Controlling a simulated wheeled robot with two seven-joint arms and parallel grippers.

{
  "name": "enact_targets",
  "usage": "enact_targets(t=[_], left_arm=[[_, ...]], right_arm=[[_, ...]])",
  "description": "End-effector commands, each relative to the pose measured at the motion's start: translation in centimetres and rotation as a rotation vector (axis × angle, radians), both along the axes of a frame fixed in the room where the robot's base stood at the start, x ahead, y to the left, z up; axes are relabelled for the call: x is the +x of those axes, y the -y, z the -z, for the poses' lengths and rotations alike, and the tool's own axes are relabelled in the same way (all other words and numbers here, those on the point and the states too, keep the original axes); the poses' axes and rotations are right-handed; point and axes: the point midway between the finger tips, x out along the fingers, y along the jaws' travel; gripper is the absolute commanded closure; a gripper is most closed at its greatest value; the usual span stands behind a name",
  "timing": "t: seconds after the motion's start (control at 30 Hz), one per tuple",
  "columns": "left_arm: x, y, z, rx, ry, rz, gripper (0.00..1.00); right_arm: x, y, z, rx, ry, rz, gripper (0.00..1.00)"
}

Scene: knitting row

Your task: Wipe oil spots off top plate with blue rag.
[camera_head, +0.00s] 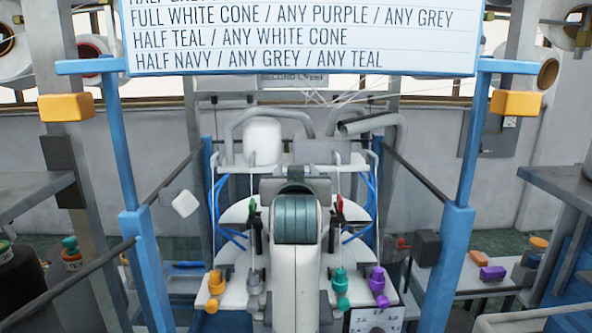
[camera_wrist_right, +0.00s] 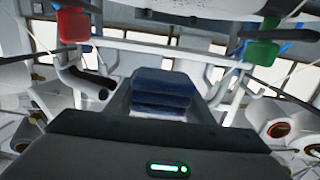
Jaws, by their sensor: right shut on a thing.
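My right gripper (camera_wrist_right: 162,100) is shut on a folded dark blue rag (camera_wrist_right: 162,90). In the head view my own arm stands in the middle and hides the gripper's fingers and the rag. The white rounded plate (camera_head: 236,214) of the knitting machine, which looks like the top plate, spreads out on both sides of my arm. Its middle is covered by the arm. I make out no oil spots on the parts that show. I cannot tell whether the rag touches the plate. My left gripper is not in view.
A red part (camera_head: 338,206) and a green part (camera_head: 252,207) stand close on either side of my arm. Blue posts (camera_head: 450,250) flank the machine. A white cone (camera_head: 262,142) stands behind. Orange, teal and purple knobs (camera_head: 377,279) line the front.

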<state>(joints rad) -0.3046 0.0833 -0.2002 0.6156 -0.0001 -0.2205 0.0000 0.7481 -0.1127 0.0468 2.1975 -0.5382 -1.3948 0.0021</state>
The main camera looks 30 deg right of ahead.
Motion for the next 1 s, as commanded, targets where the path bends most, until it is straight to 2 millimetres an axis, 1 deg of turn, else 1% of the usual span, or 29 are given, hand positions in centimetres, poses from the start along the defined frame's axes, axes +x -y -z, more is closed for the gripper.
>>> enact_targets(t=[0.1, 0.2, 0.53, 0.77, 1.0], left_arm=[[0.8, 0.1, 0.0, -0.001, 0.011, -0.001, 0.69], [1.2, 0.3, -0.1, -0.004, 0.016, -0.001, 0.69], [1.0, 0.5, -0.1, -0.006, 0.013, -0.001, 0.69], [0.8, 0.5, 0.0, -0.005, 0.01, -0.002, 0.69], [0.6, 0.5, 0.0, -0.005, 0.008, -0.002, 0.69]], right_arm=[[0.0, 0.0, 0.8, -0.001, -0.002, 0.0, 0.7], [0.0, 0.0, 1.6, -0.002, -0.002, 0.0, 0.7], [0.0, 0.0, 4.4, -0.001, -0.002, 0.001, 0.7], [0.0, 0.0, 5.3, -0.001, 0.0, 0.0, 0.7], [0.0, 0.0, 5.4, 0.0, 0.0, 0.0, 0.7]])
